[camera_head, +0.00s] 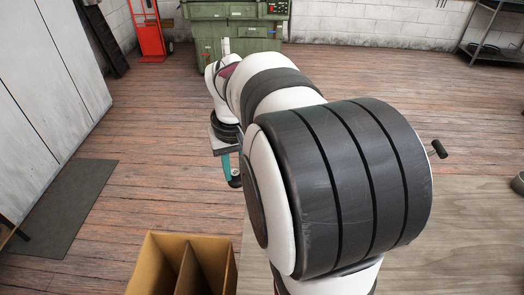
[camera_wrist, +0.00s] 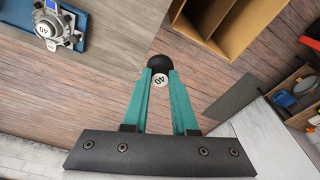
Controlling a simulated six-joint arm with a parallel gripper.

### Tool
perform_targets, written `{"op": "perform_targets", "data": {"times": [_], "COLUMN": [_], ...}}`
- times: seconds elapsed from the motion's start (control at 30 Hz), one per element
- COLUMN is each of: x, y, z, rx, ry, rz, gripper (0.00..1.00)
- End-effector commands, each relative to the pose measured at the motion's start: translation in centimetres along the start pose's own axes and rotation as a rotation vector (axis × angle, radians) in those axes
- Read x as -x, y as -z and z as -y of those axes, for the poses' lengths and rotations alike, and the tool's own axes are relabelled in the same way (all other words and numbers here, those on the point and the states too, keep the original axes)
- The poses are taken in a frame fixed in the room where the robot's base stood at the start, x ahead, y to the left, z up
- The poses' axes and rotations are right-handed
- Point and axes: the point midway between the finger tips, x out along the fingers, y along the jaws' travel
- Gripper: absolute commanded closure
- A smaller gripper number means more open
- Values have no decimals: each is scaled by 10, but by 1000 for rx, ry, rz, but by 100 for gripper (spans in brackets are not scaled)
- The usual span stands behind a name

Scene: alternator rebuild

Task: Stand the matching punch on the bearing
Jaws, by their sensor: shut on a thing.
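My gripper (camera_wrist: 160,76) has teal fingers closed on a black, round-ended punch (camera_wrist: 158,62) with a white label that seems to read 40. Its far end is hidden. A grey metal part (camera_wrist: 62,28), apparently the alternator piece with the bearing, sits on a blue surface (camera_wrist: 98,20) at the upper left of the wrist view. A white label on it also seems to read 40. The punch is well apart from it. In the head view my gripper (camera_head: 234,172) shows small beyond my arm, which hides much of the bench.
An open divided brown box (camera_head: 150,270) stands at the bottom left of the head view, and at the top of the wrist view (camera_wrist: 225,22). The wooden bench top (camera_head: 470,225) looks mostly bare. A black handle (camera_head: 439,148) sticks up behind my arm.

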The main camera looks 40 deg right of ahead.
Motion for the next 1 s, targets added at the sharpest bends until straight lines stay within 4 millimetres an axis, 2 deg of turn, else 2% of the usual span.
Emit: {"op": "perform_targets", "data": {"times": [0.1, 0.2, 0.43, 0.57, 0.77, 0.87, 1.0], "x": [7, 11, 18, 14, 4, -2, -14], "y": [0, 0, 5, 18, 34, 42, 51], "z": [26, 42, 70, 57, 27, 5, -35], "rx": [64, 104, 166, 126, 50, -2, -92], "ry": [10, 16, 26, 21, 10, 2, -10], "rz": [-2, -3, -3, -2, -2, -2, 0], "gripper": [100, 100, 100, 100, 100, 100, 100]}}
